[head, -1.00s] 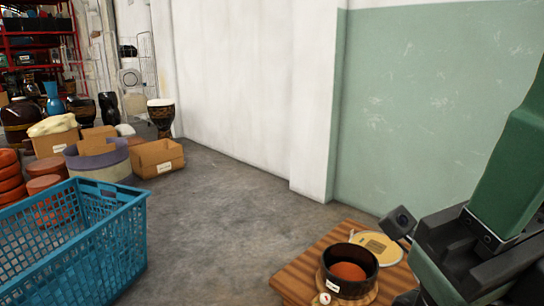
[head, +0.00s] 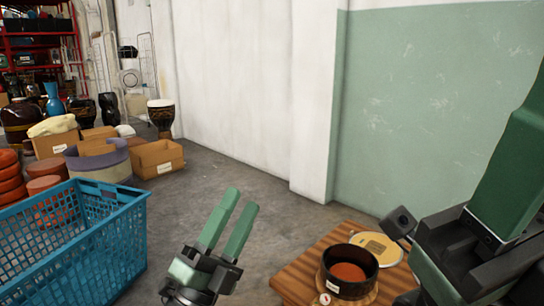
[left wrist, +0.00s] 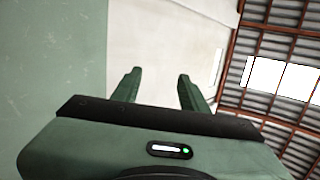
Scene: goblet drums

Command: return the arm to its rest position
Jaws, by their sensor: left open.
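My left gripper (head: 242,199) is in the head view, low and near the middle. Its two green fingers are apart, point up and slightly right, and hold nothing. In the left wrist view the same fingers (left wrist: 159,73) stand apart with only wall and roof behind them. My right gripper (head: 500,185) fills the right edge of the head view. It is cut off by the frame, so I cannot tell how its fingers stand.
A wooden table (head: 300,279) with a dark round pot (head: 350,287) and a tan disc (head: 385,248) stands at lower right. A blue crate (head: 75,245) is at left. Boxes and drums stand behind it. Grey floor (head: 200,190) is free in the middle.

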